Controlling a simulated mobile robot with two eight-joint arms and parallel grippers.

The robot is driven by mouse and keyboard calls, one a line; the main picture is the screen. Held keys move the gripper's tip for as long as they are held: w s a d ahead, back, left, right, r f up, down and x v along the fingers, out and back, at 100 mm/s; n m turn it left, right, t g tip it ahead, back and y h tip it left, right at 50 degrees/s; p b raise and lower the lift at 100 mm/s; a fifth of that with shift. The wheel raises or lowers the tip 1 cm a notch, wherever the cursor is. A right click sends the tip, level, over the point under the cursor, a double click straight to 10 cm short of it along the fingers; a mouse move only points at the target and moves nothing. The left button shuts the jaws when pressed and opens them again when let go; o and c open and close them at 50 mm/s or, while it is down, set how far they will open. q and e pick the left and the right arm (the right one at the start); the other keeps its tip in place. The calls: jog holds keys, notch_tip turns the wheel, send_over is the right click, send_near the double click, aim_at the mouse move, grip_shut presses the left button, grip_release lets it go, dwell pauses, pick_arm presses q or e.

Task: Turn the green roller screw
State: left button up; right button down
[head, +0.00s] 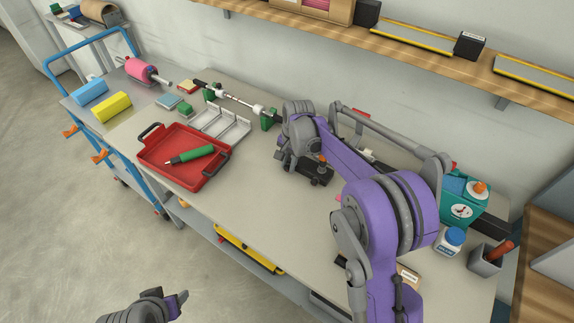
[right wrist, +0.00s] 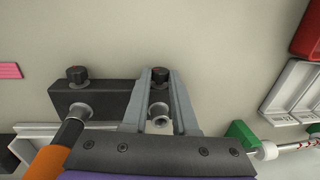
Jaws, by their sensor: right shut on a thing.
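A dark block (right wrist: 110,97) carries two black knobs, a left knob (right wrist: 76,73) and a right knob (right wrist: 160,74), with a silver fitting below each. The block also shows in the head view (head: 318,174), beside my right gripper. My right gripper (right wrist: 159,82) has its grey fingers around the right knob and is shut on it. No green shows on this knob, so I cannot tell whether it is the green roller screw. My left gripper (head: 180,297) is at the bottom of the head view, low and away from the table; its jaw opening is unclear.
A rod sits between green supports (head: 268,119) behind a white tray (head: 220,124). A red tray (head: 155,165) holds a green-handled tool (head: 190,156). An orange-and-black handle (right wrist: 52,155) lies close left of the gripper. A teal box (head: 460,205) stands at the right. The front table middle is clear.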

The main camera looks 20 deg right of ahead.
jog(key=shift+s+d+t+y+b, duration=0.15)
jog(key=shift+t+y+b, duration=0.3)
jog(key=shift+t, duration=0.25)
jog(key=c, duration=1)
grip_release()
jog(key=v, duration=1)
jog(key=shift+s+d+r+p, duration=0.2)
jog(key=shift+r+p, duration=0.15)
